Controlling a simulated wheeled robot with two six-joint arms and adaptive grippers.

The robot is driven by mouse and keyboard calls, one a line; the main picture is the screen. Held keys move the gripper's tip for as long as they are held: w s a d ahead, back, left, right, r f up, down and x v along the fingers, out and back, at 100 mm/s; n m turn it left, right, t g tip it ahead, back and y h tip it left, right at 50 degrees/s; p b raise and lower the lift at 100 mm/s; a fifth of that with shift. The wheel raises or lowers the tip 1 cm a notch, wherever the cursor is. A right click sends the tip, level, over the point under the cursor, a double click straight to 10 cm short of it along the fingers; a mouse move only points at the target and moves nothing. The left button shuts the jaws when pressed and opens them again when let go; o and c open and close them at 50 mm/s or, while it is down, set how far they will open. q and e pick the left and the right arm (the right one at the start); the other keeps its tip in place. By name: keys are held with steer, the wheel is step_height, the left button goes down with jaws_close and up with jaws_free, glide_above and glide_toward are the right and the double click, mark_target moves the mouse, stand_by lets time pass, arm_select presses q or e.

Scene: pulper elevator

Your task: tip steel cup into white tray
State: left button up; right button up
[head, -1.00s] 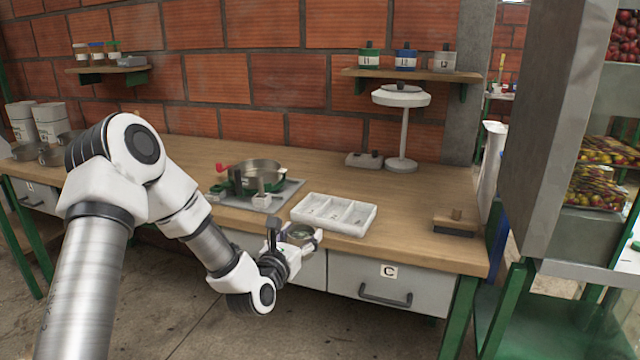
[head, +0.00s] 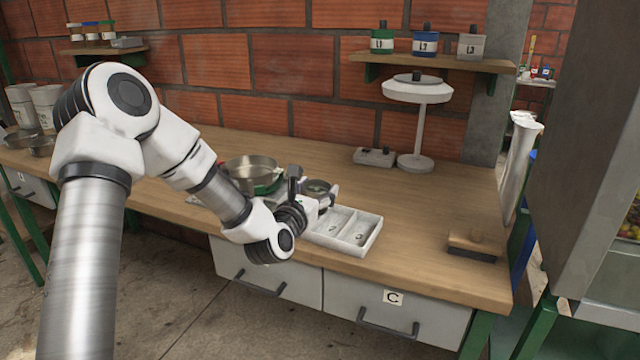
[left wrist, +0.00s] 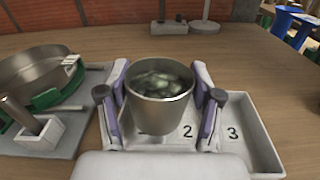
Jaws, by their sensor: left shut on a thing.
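The steel cup (left wrist: 160,92) is held upright in my left gripper (left wrist: 160,105), with a finger on each side of it. Greenish contents show inside the cup in the left wrist view. In the head view my left gripper (head: 318,197) is over the left part of the white tray (head: 362,236), and the cup (head: 316,187) shows only in part. The tray has numbered compartments; 2 and 3 are readable in the left wrist view, where the tray (left wrist: 262,130) extends behind and right of the cup. The first compartment is mostly hidden. My right gripper is not in view.
A steel pan in a green holder (head: 250,168) stands left of the tray; it also shows in the left wrist view (left wrist: 30,75). A white lamp-like stand (head: 417,125) and a small grey block (head: 374,156) stand behind. A wooden-handled block (head: 474,244) lies right. Bare tabletop lies between.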

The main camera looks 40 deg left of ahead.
arm_select(q)
steer(key=m+p, duration=0.3)
steer(key=p, duration=0.1)
steer(key=r+m+p, duration=0.1)
steer(key=m+p, duration=0.2)
steer(key=p, duration=0.1)
steer(key=m+g+p, duration=0.1)
steer(key=m+p, duration=0.1)
steer(key=p, duration=0.2)
steer(key=shift+w+d+r+m, duration=0.1)
steer(key=shift+d+r+m, duration=0.1)
steer(key=shift+d+m, duration=0.15)
steer(key=m+p, duration=0.1)
steer(key=f+m+p, duration=0.1)
steer(key=m, duration=0.1)
steer(key=m+y+p, duration=0.1)
steer(key=p, duration=0.1)
steer(key=shift+w+d+f+g, duration=0.2)
steer(key=shift+d+g, duration=0.1)
steer(key=shift+d, duration=0.1)
steer(key=shift+w+d+f+m, duration=0.1)
steer(key=shift+d+f+m, duration=0.2)
steer(key=shift+m, duration=0.65)
steer(key=m, duration=0.1)
steer(key=d+m+y, duration=0.1)
steer(key=m, duration=0.3)
steer(key=shift+w+d+f, duration=0.1)
steer(key=shift+w+d, duration=0.15)
steer(key=shift+m+y, duration=0.3)
steer(key=shift+m, duration=0.5)
